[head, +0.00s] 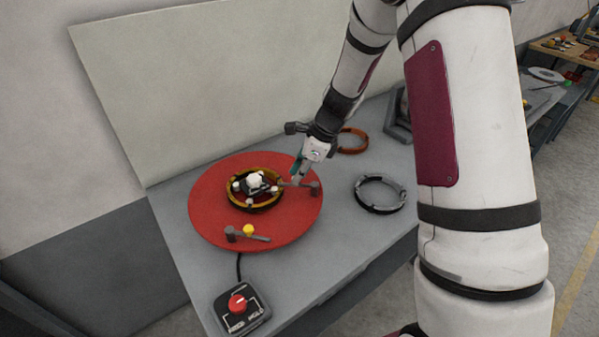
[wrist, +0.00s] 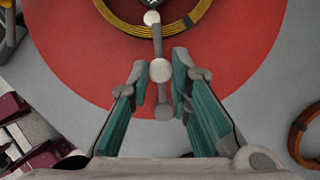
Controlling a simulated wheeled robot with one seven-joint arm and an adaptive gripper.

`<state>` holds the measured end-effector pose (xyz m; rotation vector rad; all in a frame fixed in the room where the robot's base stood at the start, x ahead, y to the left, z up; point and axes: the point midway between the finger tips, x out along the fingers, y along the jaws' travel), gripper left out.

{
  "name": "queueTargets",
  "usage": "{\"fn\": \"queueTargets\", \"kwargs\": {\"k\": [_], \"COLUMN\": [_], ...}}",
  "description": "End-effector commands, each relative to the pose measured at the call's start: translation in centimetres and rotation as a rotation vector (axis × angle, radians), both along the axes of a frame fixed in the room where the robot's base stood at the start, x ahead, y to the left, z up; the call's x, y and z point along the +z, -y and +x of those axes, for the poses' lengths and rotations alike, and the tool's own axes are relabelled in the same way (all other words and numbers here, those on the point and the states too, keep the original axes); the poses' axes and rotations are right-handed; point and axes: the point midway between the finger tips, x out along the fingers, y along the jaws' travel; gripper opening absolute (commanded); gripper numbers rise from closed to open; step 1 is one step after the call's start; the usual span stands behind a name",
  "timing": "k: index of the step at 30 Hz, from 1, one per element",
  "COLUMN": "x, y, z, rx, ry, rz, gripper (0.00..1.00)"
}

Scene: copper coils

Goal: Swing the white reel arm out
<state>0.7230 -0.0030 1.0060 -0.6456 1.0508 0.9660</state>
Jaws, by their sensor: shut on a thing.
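A red round turntable (head: 205,205) lies on the grey bench and carries a gold wire coil (head: 240,204) around a dark hub with white round caps. The white reel arm (wrist: 157,45) is a grey bar with a white knob, running outward from the hub side over the red disc. My gripper (wrist: 160,78) has its teal fingers on either side of the white knob and is shut on this arm. In the head view my gripper (head: 298,173) reaches down at the turntable's right side, partly covering the arm.
A second arm with a yellow knob (head: 248,230) lies on the disc's near side. A control box with a red knob (head: 238,303) is at the front. A grey ring (head: 380,208) and an orange coil (head: 354,148) lie to the right. A pale panel (head: 200,90) stands behind.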

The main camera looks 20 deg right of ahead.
Motion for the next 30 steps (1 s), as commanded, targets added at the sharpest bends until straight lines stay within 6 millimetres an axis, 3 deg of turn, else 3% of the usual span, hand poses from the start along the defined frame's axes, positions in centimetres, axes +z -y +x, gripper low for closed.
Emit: {"fn": "queueTargets", "kwargs": {"k": [11,30], "x": [-0.1,-0.1], "y": [-0.1,0.1], "z": [-0.4,-2.8], "rx": [0.137,0.725], "ry": [-0.001,0.000], "rz": [0.000,-0.001], "gripper": [0.00,0.00]}}
